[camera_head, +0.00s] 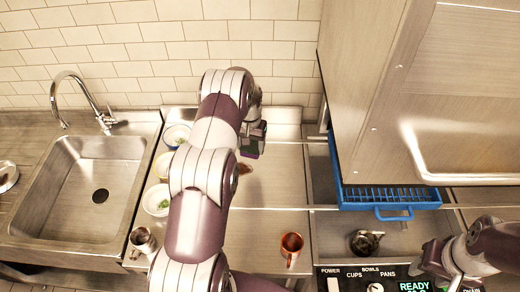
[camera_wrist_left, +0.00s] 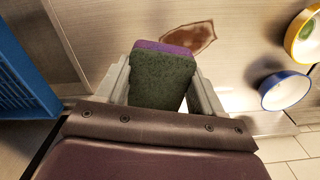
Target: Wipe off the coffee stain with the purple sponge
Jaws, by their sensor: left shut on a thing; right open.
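My left gripper (camera_wrist_left: 163,85) is shut on the purple sponge (camera_wrist_left: 162,80), which has a dark green scouring side and a purple layer. In the head view the sponge (camera_head: 250,154) shows as a small purple edge under my left gripper (camera_head: 252,138). The brown coffee stain (camera_wrist_left: 192,38) lies on the steel counter just beyond the sponge in the left wrist view. In the head view the stain (camera_head: 245,168) is partly hidden by my left arm. I cannot tell if the sponge touches the counter. My right gripper (camera_head: 438,262) is open and empty at the lower right.
Several bowls (camera_head: 157,199) stand left of my arm, beside the sink (camera_head: 82,190). A metal cup (camera_head: 143,239) and a copper mug (camera_head: 291,248) stand nearer the front. A blue rack (camera_head: 388,197) is right, under the large steel hood (camera_head: 420,90). The counter's right middle is clear.

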